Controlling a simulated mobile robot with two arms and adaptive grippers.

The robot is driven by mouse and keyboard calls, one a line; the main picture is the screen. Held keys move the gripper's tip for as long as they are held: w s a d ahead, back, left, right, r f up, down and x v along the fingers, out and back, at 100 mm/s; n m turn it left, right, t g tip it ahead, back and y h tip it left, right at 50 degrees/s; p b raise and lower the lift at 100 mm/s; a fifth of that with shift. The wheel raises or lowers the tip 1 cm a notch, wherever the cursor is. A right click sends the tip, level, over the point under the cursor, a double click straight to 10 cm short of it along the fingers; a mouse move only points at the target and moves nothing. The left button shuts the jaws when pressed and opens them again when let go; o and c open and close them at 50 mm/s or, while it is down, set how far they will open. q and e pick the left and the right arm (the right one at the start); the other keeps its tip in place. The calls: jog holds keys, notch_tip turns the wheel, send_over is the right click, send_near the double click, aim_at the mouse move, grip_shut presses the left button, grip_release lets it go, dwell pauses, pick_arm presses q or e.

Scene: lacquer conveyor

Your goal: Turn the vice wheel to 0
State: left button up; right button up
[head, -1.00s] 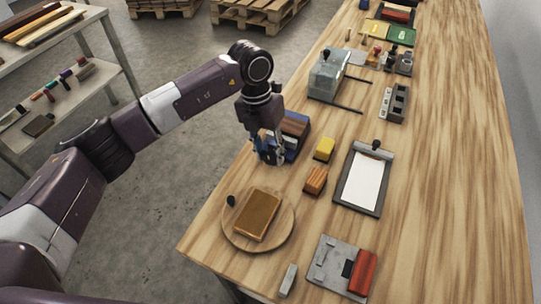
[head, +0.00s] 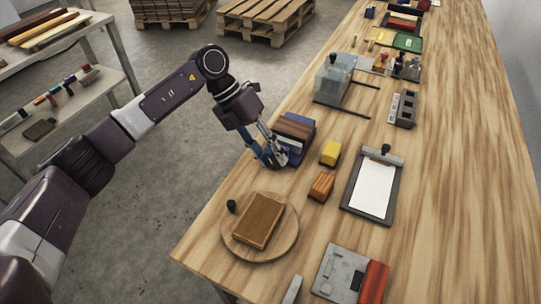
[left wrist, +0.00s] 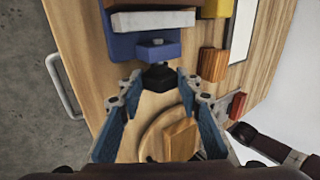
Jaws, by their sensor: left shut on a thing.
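The blue vice (head: 293,133) stands at the left edge of the bench, with a brown block between its jaws. It also shows at the top of the left wrist view (left wrist: 121,47). Its dark wheel (left wrist: 158,77) faces the front, between my left fingertips. My left gripper (head: 274,160) is tilted over the near end of the vice and shut on the wheel. The fingers hide most of the wheel in the head view, and I cannot read a scale or a 0 mark. My right gripper is not in view.
A round wooden board (head: 285,250) with a brown block (head: 259,222) lies just in front. A yellow block (head: 330,153), an orange block (head: 321,187) and a clipboard (head: 372,188) lie to the right. The bench's right side is clear.

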pick_arm(q)
jog(key=o, duration=1.2)
jog(key=shift+c, duration=0.2)
jog(key=v, duration=1.2)
